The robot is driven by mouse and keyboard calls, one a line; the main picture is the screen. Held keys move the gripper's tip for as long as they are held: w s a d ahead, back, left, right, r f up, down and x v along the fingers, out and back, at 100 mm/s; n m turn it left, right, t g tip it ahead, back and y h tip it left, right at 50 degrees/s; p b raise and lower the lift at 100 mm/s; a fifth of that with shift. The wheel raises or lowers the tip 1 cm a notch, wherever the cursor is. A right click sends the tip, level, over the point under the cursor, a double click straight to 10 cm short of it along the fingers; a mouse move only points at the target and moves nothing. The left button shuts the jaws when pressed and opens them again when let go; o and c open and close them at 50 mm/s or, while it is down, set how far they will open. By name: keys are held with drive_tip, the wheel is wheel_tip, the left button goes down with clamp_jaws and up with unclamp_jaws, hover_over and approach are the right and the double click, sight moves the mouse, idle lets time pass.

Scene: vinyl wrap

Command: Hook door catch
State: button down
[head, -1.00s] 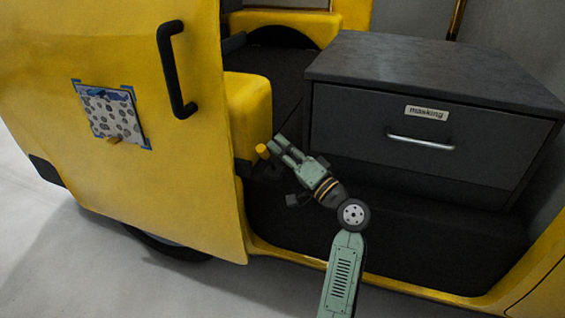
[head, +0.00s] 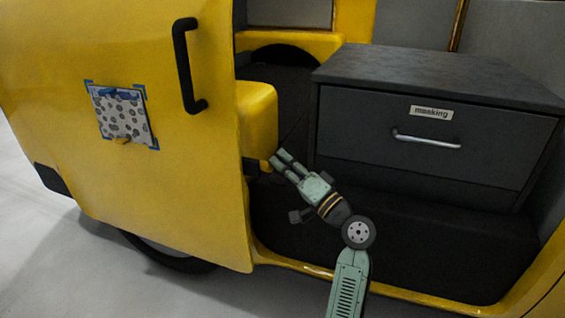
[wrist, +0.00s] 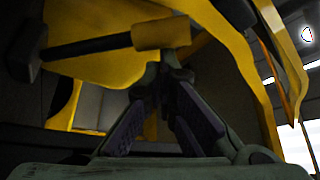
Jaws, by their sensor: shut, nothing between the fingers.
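In the wrist view, a dark bar with a yellow cylindrical end, which looks like the door catch (wrist: 160,34), lies across the picture just beyond my fingertips. My gripper (wrist: 165,78) is shut and empty, its dark finger pads converging just below the yellow end. I cannot tell whether they touch it. In the head view my gripper (head: 280,160) is beside the inner edge of the yellow door (head: 200,215), in front of the yellow block inside the opening. The door stands open at the left.
A dark cabinet (head: 355,110) with a "masking" label and a metal drawer handle (head: 425,139) fills the right. The door carries a black handle (head: 185,70) and a taped spotted sheet (head: 125,120). A yellow sill (head: 400,290) runs below. Grey floor lies at left.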

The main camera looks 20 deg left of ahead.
wheel_tip(320, 180, up, 10)
idle(0.6)
idle(0.4)
